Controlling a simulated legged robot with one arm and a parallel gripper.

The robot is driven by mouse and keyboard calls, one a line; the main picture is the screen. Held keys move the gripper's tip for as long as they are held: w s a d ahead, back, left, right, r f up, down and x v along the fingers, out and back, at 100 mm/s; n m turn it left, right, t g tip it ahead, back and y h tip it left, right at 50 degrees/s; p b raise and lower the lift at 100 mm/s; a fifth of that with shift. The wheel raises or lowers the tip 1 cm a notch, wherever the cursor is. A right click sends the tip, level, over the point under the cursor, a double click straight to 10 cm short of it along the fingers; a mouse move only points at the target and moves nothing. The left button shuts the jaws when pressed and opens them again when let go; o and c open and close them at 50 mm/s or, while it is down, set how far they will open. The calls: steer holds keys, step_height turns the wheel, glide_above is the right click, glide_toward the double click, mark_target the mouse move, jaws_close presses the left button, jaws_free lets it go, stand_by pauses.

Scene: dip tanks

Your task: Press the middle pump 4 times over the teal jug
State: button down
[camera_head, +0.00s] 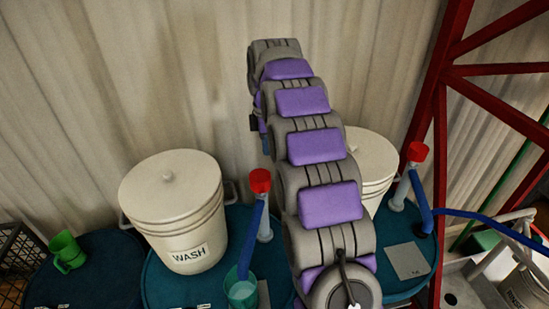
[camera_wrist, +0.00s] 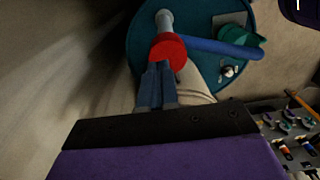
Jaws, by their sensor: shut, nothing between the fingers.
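A pump with a red cap (camera_head: 260,180) stands on a teal drum in the middle of the head view. Its blue spout (camera_head: 252,235) bends down to the teal jug (camera_head: 242,291), which stands below the spout's end. The wrist view also shows the red cap (camera_wrist: 168,48), the spout (camera_wrist: 215,47) and the jug (camera_wrist: 240,45). My gripper (camera_head: 265,146) points down just above this cap, with a small gap showing in the head view. In the wrist view my gripper (camera_wrist: 157,72) has its fingertips together and empty, overlapping the cap's edge.
A white WASH bucket (camera_head: 176,215) stands left of the pump. Another pump (camera_head: 417,152) and a white bucket (camera_head: 372,165) are on the right, partly behind my arm. A green jug (camera_head: 66,252) is at far left. Red framework (camera_head: 440,120) rises at right.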

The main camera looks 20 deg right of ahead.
steer(key=a+r, duration=0.4)
steer(key=a, duration=0.1)
steer(key=d, duration=0.5)
steer(key=s+a+f+m+b, duration=0.3)
steer(key=s+a+f+b, duration=0.15)
steer(key=s+a, duration=0.4)
steer(key=s+a+f+m+b, duration=0.1)
steer(key=s+f+m+b, duration=0.3)
steer(key=s+f, duration=0.3)
steer(key=s+a+f+m+g+b, duration=0.1)
steer(key=s+f+m+b, duration=0.3)
steer(key=s, duration=1.3)
steer(key=s+a+f+m+g+b, duration=0.1)
steer(key=s+f+m+b, duration=0.3)
steer(key=s+f, duration=0.8)
steer(key=shift+a+m+b, duration=0.25)
steer(key=shift+m+b, duration=0.05)
steer(key=shift+b, duration=0.3)
